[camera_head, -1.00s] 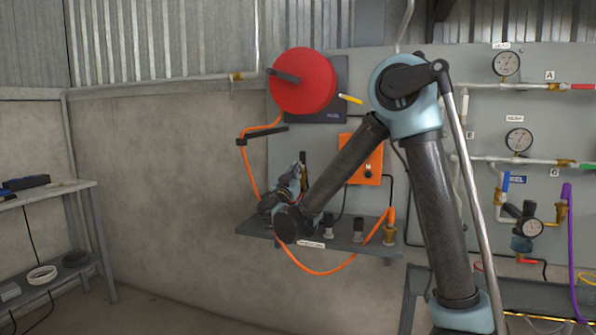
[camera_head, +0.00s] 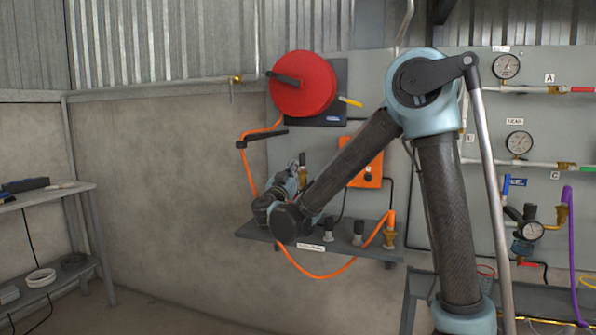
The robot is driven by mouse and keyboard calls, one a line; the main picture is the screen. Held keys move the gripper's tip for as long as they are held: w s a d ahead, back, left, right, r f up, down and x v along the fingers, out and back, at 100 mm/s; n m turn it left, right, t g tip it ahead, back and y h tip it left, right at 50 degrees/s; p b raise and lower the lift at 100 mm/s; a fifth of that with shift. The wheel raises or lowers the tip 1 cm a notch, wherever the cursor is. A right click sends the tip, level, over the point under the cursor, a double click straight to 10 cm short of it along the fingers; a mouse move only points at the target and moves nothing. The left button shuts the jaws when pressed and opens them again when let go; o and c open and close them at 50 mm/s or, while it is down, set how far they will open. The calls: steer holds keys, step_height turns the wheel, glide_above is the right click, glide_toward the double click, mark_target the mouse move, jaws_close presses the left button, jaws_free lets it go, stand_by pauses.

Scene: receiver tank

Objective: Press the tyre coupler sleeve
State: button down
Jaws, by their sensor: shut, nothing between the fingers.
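The small shelf (camera_head: 345,247) on the grey panel carries several upright fittings. Two are dark grey couplers, one left (camera_head: 329,229) and one right (camera_head: 358,233). A brass fitting (camera_head: 389,238) at the right end meets the orange hose. A dark upright piece with brass below it (camera_head: 303,172) stands beside my wrist. I cannot tell which of these is the tyre coupler, and no sleeve can be made out. My gripper (camera_head: 293,183) is over the shelf's left end, partly hidden by my wrist. It is shut and empty. Contact with a fitting cannot be seen.
The orange hose (camera_head: 322,278) hangs in a loop below the shelf. A red reel (camera_head: 302,84) and an orange box (camera_head: 367,172) are above it. Gauges and pipes fill the right panel. A grey rack (camera_head: 75,190) stands left. The left wall area is clear.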

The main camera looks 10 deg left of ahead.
steer(key=v, duration=0.6)
steer(key=shift+s, duration=0.15)
